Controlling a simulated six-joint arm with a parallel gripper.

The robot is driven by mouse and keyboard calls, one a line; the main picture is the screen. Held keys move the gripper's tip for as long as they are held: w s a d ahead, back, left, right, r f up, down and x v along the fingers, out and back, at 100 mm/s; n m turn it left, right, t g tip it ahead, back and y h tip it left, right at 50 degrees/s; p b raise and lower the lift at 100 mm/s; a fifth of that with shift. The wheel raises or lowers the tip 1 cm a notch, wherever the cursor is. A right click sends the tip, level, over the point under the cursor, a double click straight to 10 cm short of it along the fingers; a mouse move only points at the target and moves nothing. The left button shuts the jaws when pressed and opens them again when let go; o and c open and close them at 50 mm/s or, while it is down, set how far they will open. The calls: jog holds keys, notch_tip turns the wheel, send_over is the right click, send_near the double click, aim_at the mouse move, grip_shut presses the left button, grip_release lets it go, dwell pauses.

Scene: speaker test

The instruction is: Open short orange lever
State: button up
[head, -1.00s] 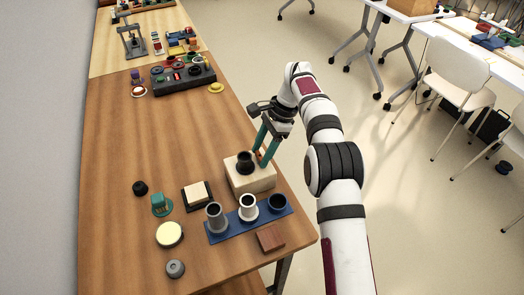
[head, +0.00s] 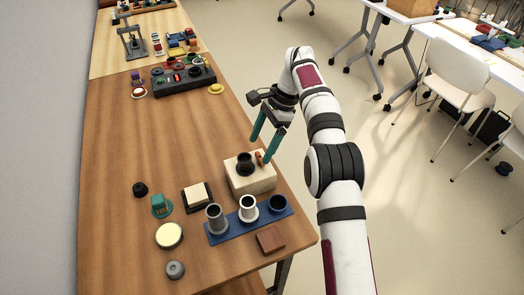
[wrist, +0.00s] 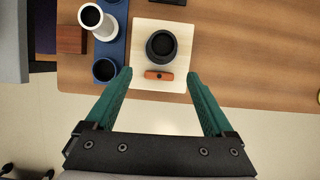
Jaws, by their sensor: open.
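The short orange lever (head: 260,156) is a small orange-brown bar at the right edge of the pale wooden block (head: 240,185), beside a dark round cup-like piece (head: 245,164). In the wrist view the lever (wrist: 159,75) lies crosswise just below the dark piece (wrist: 161,46) on the block (wrist: 146,28). My gripper (head: 259,152) has green fingers, spread apart and empty. In the wrist view the fingertips of my gripper (wrist: 159,73) stand to the left and right of the lever, with a gap on both sides.
A blue strip (head: 221,235) with several cups and a brown wooden block (head: 270,239) are in front of the pale block. A dark control box (head: 183,82) is farther back. Bare wood lies between.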

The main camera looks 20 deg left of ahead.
jog(key=d+r, duration=0.7)
jog(key=d, duration=0.4)
jog(key=shift+w+d+r, duration=0.15)
jog(key=shift+w+d, duration=0.05)
jog(key=shift+d, duration=0.15)
jog(key=s+d+r+n+t, duration=0.1)
jog(key=s+d+r, duration=0.2)
jog(key=s+d, duration=0.35)
jog(key=s+d+r+n+t, duration=0.1)
jog(key=s+d+r, duration=0.2)
jog(key=s, duration=0.6)
jog(key=s+d+f, duration=0.2)
jog(key=s+f, duration=0.1)
jog(key=s, duration=0.5)
jog(key=s+d+f+n+t+h, duration=0.1)
jog(key=s+f, duration=0.3)
jog(key=s, duration=0.5)
jog(key=shift+d+f, duration=0.2)
jog(key=shift+d, duration=0.7)
